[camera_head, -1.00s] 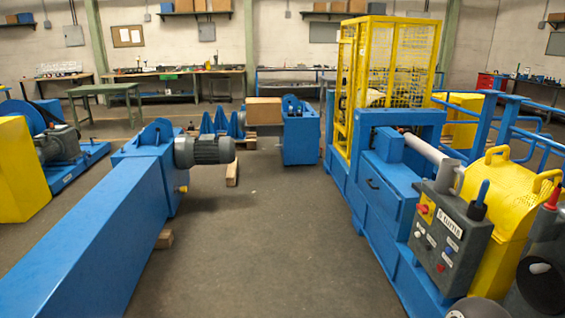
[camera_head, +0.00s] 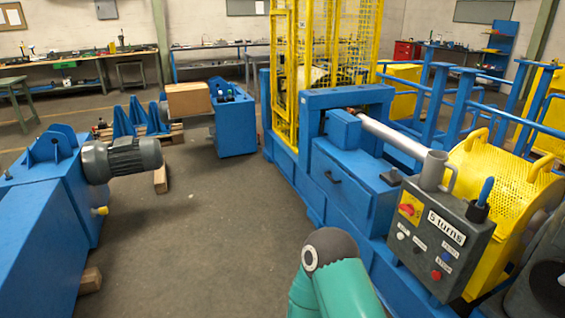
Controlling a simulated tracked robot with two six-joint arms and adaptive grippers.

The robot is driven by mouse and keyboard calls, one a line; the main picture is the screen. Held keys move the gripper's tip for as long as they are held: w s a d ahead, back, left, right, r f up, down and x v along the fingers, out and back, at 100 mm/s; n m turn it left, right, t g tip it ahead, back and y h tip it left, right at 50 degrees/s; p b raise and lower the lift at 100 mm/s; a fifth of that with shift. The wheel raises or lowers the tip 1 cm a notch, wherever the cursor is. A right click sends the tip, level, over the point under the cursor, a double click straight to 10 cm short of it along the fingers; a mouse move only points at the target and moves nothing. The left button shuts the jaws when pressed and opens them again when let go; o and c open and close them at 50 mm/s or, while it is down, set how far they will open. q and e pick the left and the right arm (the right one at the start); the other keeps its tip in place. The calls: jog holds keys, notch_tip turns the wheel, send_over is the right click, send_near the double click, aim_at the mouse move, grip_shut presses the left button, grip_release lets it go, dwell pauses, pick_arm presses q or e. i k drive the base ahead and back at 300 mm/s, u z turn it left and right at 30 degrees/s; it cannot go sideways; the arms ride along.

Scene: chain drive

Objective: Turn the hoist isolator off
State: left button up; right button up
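The grey control box (camera_head: 441,236) stands at the right on the blue machine. A red rotary switch on a yellow plate (camera_head: 410,207), which looks like an isolator, is at the upper left of its face. The exact position of its knob is too small to read. A white label reading "5 turns" (camera_head: 446,227) is beside it, with several small buttons below. A teal arm link of mine with a grey joint rises at the bottom middle, left of the box and apart from it in the picture. Neither gripper shows in this view.
A grey mug (camera_head: 436,171) and a blue-handled tool in a holder (camera_head: 483,197) are on top of the box. A yellow perforated guard (camera_head: 503,200) is behind it. The blue machine (camera_head: 350,185) lies to the left. The floor (camera_head: 215,215) at centre is clear.

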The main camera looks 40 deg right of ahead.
aim_at(408, 210)
jog(key=z, duration=0.3)
jog(key=i, duration=1.3)
jog(key=z, duration=1)
jog(key=i, duration=0.7)
jog(key=z, duration=0.4)
jog(key=k, duration=0.95)
jog(key=z, duration=0.2)
jog(key=i, duration=0.95)
jog(key=u, duration=0.1)
